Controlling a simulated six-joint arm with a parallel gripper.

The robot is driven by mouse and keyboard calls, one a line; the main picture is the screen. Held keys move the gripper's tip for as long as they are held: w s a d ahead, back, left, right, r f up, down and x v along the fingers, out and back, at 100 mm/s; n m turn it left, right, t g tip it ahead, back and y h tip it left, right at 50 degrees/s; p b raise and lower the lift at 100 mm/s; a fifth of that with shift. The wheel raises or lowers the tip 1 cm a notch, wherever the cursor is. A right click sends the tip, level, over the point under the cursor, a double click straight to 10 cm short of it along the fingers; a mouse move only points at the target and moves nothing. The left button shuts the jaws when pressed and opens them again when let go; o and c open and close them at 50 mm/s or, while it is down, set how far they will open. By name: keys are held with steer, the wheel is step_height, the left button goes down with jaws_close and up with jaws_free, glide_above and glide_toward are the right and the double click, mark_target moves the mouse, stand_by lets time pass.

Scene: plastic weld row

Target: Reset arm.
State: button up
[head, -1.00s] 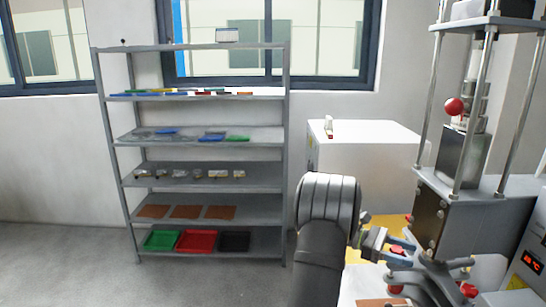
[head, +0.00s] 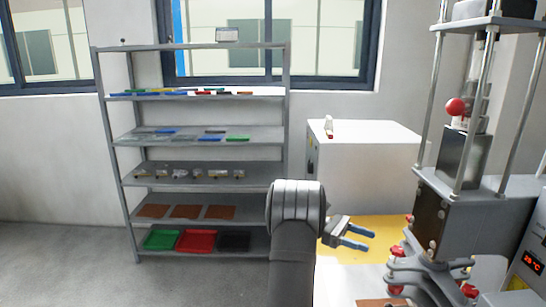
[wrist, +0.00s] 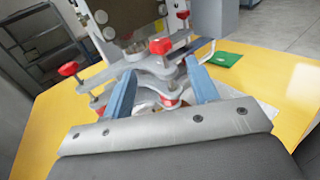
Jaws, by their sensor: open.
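My gripper (head: 356,237) is open and empty in the head view, left of the grey press machine (head: 432,220), with its two blue fingers pointing right toward it. In the wrist view my gripper (wrist: 162,95) shows its blue fingers spread apart. The machine's grey clamp plate with red knobs (wrist: 160,46) shows beyond and between the fingers. I cannot tell from the pictures how far the fingertips are from it, but in the head view there is a gap. My arm stands upright in front of the yellow table.
A grey shelf rack (head: 205,118) with coloured parts and trays stands at the back left. A white cabinet (head: 360,165) stands behind my arm. A green piece (wrist: 223,59) lies on the yellow table (wrist: 262,75). A brown plate (head: 380,302) lies at the front. The floor at left is clear.

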mark_target(402, 249)
steer(key=x, duration=1.1)
steer(key=shift+s+d, duration=0.1)
steer(key=shift+s, duration=0.1)
steer(key=shift+s+d+r, duration=0.1)
steer(key=shift+d, duration=0.1)
steer(key=n+t+h, duration=0.1)
steer(key=n+t, duration=0.1)
steer(key=n+t+h, duration=0.1)
steer(key=t, duration=0.2)
steer(key=n+t+h, duration=0.1)
steer(key=n+t, duration=0.1)
steer(key=t, duration=0.1)
steer(key=shift+w+d+n, duration=0.1)
steer(key=shift+w+n, duration=0.2)
steer(key=shift+w, duration=0.05)
steer(key=n+t, duration=0.1)
steer(key=t, duration=0.1)
steer(key=n+t, duration=0.2)
steer(key=t, duration=0.1)
steer(key=n+t+y, duration=0.1)
steer(key=t, duration=0.1)
steer(key=shift+w+n+t, duration=0.3)
steer(key=shift+w+n, duration=0.1)
steer(key=shift+a+t, duration=0.3)
steer(key=v, duration=1.1)
